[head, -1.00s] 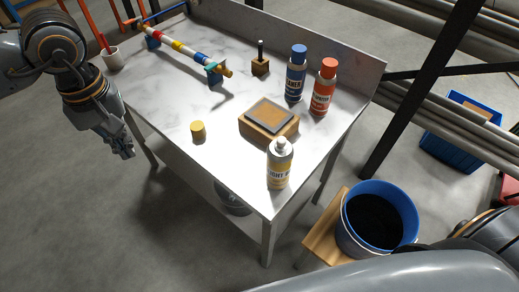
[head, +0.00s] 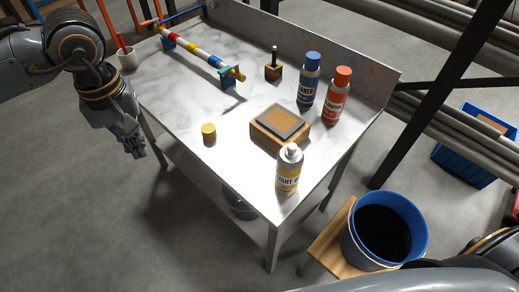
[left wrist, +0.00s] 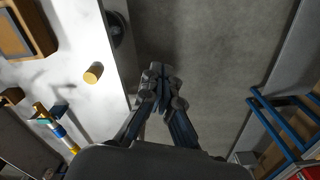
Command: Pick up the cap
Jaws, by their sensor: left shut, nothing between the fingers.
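The yellow cap (head: 209,134) stands on the white marbled table near its left front edge. It also shows in the left wrist view (left wrist: 93,73), left of my fingers. A spray can (head: 289,169) with a yellow label and a bare white nozzle top stands at the table's front corner. My left gripper (head: 136,150) is shut and empty, out past the table's left edge and to the left of the cap. It points downward, and in the left wrist view its fingertips (left wrist: 160,70) are together over the floor. My right gripper is not in view.
On the table (head: 180,95) are a wooden block with a grey pad (head: 280,127), a blue can (head: 309,80), an orange can (head: 336,95), a small wooden stand (head: 273,68) and a striped rod (head: 200,53). A bucket (head: 384,231) stands right of the table.

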